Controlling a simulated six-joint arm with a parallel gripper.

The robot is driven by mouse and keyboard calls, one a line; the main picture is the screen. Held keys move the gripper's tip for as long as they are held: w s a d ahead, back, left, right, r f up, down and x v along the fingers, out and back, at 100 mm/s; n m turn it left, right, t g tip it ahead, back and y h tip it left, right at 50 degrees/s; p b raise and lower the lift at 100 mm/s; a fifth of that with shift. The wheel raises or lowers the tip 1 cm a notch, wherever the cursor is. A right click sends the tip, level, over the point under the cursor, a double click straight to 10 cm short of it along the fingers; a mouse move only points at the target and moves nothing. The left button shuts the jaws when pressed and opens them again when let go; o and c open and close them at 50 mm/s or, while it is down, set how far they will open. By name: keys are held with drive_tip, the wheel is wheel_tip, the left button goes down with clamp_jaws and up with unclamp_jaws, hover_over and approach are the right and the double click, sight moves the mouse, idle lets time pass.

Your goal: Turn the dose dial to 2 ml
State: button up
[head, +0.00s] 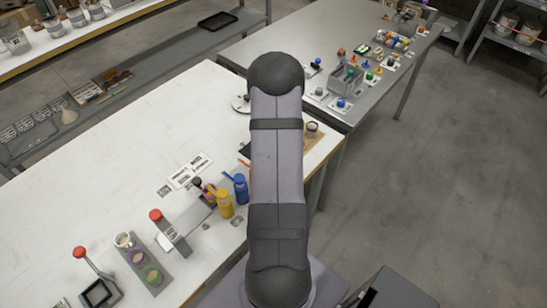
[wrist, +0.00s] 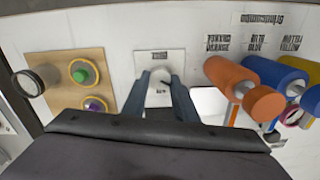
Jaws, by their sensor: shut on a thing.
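The dose dial (wrist: 157,77) is a pale knob on a white plate (wrist: 173,62) with small dark printed labels, in the upper middle of the wrist view. My gripper (wrist: 160,92) reaches over the plate, with one blue-grey finger on each side of the knob, shut on it. The fingers and the gripper body hide part of the knob and the near part of the plate. The labels are too small to read, so I cannot tell the dial's setting. In the head view my own arm covers the dial and the gripper.
Left of the dial in the wrist view is a wooden board (wrist: 58,62) with a cup (wrist: 36,80), a green piece (wrist: 83,72) and a purple piece (wrist: 95,105). Close on the right stand orange (wrist: 228,75), blue (wrist: 270,75) and yellow (wrist: 300,66) cylinders.

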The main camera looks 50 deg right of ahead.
drive_tip(key=o, duration=1.1)
drive_tip(key=shift+c, duration=0.2)
drive_tip(key=shift+r+b, duration=1)
drive_tip(key=shift+r, duration=2.75)
